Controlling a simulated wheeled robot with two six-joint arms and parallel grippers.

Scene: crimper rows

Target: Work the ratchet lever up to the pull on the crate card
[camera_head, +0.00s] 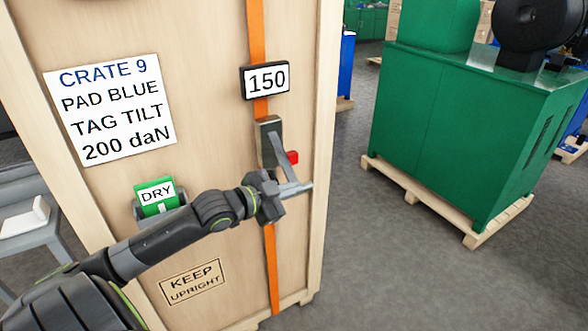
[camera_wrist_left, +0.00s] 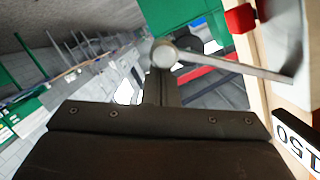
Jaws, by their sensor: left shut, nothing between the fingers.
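The crate card (camera_head: 112,108) reads CRATE 9, PAD BLUE, TAG TILT, 200 daN. The readout (camera_head: 265,80) on the orange strap shows 150; it also shows sideways in the left wrist view (camera_wrist_left: 297,143). Below it sits the ratchet (camera_head: 267,138) with a grey lever (camera_head: 285,158) slanting down and out. In the left wrist view the lever (camera_wrist_left: 225,65) ends in a round knob just beyond my fingertips. My left gripper (camera_head: 294,189) is shut and empty at the lever's lower end; I cannot tell whether they touch. My right gripper is out of view.
A red block (camera_head: 292,157) sits beside the ratchet. A green tag reading DRY (camera_head: 155,195) is on the crate (camera_head: 215,140), left of the strap (camera_head: 271,270). A green machine (camera_head: 470,130) stands on a pallet at right. Grey floor (camera_head: 375,260) lies open between.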

